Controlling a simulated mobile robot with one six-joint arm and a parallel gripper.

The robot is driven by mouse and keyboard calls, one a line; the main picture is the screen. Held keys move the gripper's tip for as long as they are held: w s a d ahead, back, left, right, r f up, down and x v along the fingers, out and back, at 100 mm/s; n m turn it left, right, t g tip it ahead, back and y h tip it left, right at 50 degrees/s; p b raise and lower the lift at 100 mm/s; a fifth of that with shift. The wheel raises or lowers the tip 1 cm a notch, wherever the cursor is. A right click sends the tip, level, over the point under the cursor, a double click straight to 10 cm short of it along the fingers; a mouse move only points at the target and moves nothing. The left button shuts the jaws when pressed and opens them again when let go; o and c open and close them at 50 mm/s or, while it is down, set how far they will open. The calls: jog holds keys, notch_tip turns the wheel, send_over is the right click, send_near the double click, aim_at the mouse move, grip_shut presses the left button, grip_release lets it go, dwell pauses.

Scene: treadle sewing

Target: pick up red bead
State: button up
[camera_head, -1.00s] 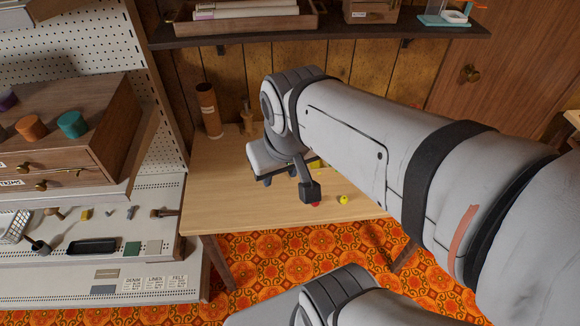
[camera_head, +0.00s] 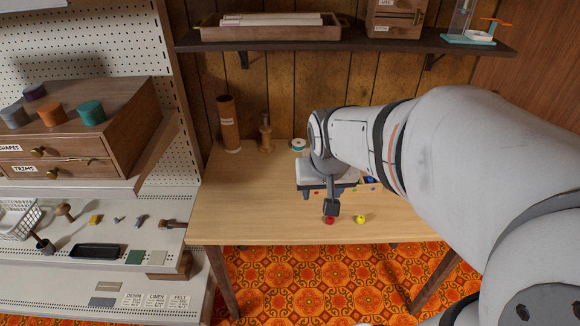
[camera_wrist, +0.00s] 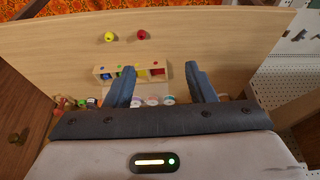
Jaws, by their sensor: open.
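The red bead (camera_head: 330,221) lies on the wooden table near its front edge. A yellow bead (camera_head: 361,220) lies a little to its right. In the wrist view the red bead (camera_wrist: 143,35) and the yellow bead (camera_wrist: 109,37) show beyond the fingertips, with bare wood around them. My gripper (camera_head: 329,192) hangs over the table, behind the red bead in the head view. In the wrist view my gripper (camera_wrist: 158,78) has its two fingers wide apart with nothing held between them. The red bead is apart from both fingers.
A wooden sorter (camera_wrist: 101,72) with coloured compartments shows beyond and between the fingers; my arm partly hides it in the head view. A cardboard tube (camera_head: 229,125) and wooden spool (camera_head: 265,133) stand at the table's back left. A shelf (camera_head: 290,40) runs above. The table's left part is clear.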

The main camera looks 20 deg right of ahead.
aim_at(330, 219)
jog(key=w+d+f+m+b, duration=0.1)
jog(key=w+d+f+b, duration=0.2)
jog(key=f, duration=0.5)
jog(key=w+d+f+m+b, duration=0.1)
jog(key=w+d+f+b, duration=0.2)
jog(key=f, duration=0.6)
jog(key=w+d+f+m+b, duration=0.1)
jog(key=w+d+f+b, duration=0.2)
jog(key=f, duration=0.6)
jog(key=shift+w+h+b, duration=0.4)
jog(key=shift+w+b, duration=0.5)
jog(key=shift+b, duration=0.1)
jog(key=shift+a, duration=0.1)
jog(key=c, duration=1.1)
